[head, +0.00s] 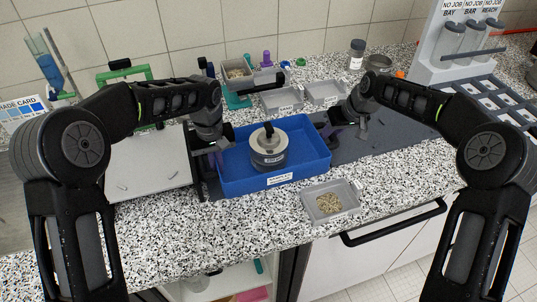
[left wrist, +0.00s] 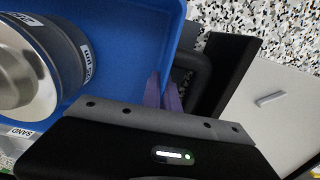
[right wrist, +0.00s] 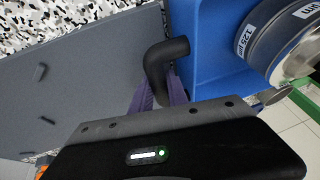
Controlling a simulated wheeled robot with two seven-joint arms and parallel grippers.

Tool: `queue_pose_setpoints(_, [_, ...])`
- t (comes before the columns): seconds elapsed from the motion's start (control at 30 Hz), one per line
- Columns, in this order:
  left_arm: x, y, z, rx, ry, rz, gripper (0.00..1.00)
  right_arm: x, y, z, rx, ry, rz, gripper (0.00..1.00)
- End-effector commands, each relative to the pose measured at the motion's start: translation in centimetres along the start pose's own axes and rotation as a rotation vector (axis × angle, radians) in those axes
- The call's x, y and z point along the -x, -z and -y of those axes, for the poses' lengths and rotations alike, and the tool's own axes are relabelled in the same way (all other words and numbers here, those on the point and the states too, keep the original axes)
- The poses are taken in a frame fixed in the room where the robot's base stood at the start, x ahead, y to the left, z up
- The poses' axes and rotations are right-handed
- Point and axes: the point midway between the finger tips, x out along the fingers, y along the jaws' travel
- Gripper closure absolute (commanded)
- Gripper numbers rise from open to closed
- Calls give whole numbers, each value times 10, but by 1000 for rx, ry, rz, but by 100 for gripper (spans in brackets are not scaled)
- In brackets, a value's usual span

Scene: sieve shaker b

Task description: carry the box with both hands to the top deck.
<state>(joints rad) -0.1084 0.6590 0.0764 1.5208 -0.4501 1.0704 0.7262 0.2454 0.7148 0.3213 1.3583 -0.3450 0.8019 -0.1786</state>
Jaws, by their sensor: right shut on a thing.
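The blue box (head: 228,178) stands on the speckled counter with a round metal sieve stack (head: 268,152) inside it. My right gripper (head: 335,130) is at the box's right side. In the right wrist view its purple fingers (right wrist: 160,95) are closed on the black handle (right wrist: 158,68) on the blue wall. My left gripper (head: 210,145) is at the box's left side. In the left wrist view its purple fingers (left wrist: 164,95) are beside the blue wall, close to a dark handle-like part (left wrist: 188,75). Whether they grip it is hidden.
A grey tray of grains (head: 330,203) stands in front of the box, near the counter edge. Two grey trays (head: 281,101) stand behind it. A pale board (head: 150,165) lies left, a dark mat (head: 385,135) right. A grey rack (head: 455,45) stands at the back right.

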Motion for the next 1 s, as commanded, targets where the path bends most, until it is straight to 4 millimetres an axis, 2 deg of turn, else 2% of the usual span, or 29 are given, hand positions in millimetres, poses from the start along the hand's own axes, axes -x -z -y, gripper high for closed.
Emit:
queue_pose_setpoints(0.8, [1,1,0,1,-1,-2,100,0,0,0,0,-1,0,100])
queue_pose_setpoints(1.0, [6,1,0,1,-2,-3,100,5,3,0,0,-1,-3,100])
